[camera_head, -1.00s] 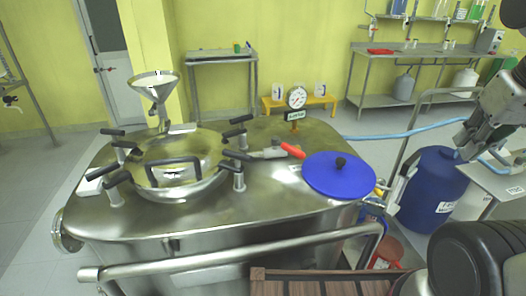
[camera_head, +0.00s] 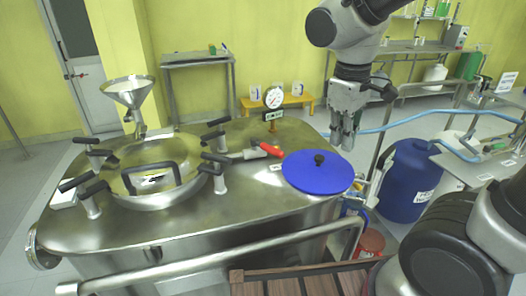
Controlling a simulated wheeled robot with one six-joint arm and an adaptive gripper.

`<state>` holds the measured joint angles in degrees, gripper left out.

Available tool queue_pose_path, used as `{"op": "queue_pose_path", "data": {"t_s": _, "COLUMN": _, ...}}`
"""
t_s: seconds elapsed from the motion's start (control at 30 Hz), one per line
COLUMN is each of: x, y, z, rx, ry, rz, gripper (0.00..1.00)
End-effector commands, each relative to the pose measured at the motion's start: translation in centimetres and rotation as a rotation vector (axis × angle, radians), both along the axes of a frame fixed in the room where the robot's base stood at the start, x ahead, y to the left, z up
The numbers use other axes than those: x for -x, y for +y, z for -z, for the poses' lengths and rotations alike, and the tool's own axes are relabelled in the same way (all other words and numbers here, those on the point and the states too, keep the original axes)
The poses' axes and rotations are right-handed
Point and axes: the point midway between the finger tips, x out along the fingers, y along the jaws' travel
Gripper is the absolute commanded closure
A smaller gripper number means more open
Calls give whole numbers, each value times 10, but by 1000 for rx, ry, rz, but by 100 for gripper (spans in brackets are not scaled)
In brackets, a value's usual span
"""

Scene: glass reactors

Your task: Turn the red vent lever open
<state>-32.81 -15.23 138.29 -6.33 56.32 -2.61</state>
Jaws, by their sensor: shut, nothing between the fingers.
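The red vent lever (camera_head: 270,150) lies on top of the steel reactor (camera_head: 255,205), at the end of a short metal valve pipe (camera_head: 240,156). It sits between the round hatch and the blue lid. My gripper (camera_head: 343,143) points down above the right back part of the reactor, to the right of the lever and apart from it. Its fingers are together with nothing between them. The whole lever is in plain view.
A blue lid (camera_head: 318,171) with a black knob lies right of the lever. A pressure gauge (camera_head: 273,98) stands behind it. The hatch (camera_head: 160,172) has several black-handled clamps. A funnel (camera_head: 130,92) rises at the left. A steel rail (camera_head: 210,258) runs along the front.

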Motion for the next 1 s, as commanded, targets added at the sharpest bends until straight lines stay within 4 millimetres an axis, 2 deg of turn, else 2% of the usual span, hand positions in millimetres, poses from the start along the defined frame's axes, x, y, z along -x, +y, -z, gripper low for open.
{"op": "queue_pose_path", "data": {"t_s": 0.03, "x": -11, "y": 27, "z": 10, "rx": 55, "ry": 31, "rz": -129, "gripper": 100}}
{"op": "queue_pose_path", "data": {"t_s": 0.2, "x": -40, "y": 115, "z": 38, "rx": 247, "ry": 86, "rz": -599, "gripper": 100}}
{"op": "queue_pose_path", "data": {"t_s": 0.3, "x": -52, "y": 160, "z": 52, "rx": 350, "ry": 107, "rz": -857, "gripper": 100}}
{"op": "queue_pose_path", "data": {"t_s": 0.43, "x": -75, "y": 209, "z": 62, "rx": 477, "ry": 122, "rz": -1168, "gripper": 100}}
{"op": "queue_pose_path", "data": {"t_s": 0.53, "x": -101, "y": 223, "z": 45, "rx": 547, "ry": 109, "rz": -1344, "gripper": 100}}
{"op": "queue_pose_path", "data": {"t_s": 0.67, "x": -110, "y": 226, "z": 35, "rx": 599, "ry": 129, "rz": -1490, "gripper": 100}}
{"op": "queue_pose_path", "data": {"t_s": 0.87, "x": -114, "y": 221, "z": 43, "rx": 608, "ry": 154, "rz": -1547, "gripper": 100}}
{"op": "queue_pose_path", "data": {"t_s": 1.0, "x": -121, "y": 211, "z": 62, "rx": 606, "ry": 155, "rz": -1544, "gripper": 100}}
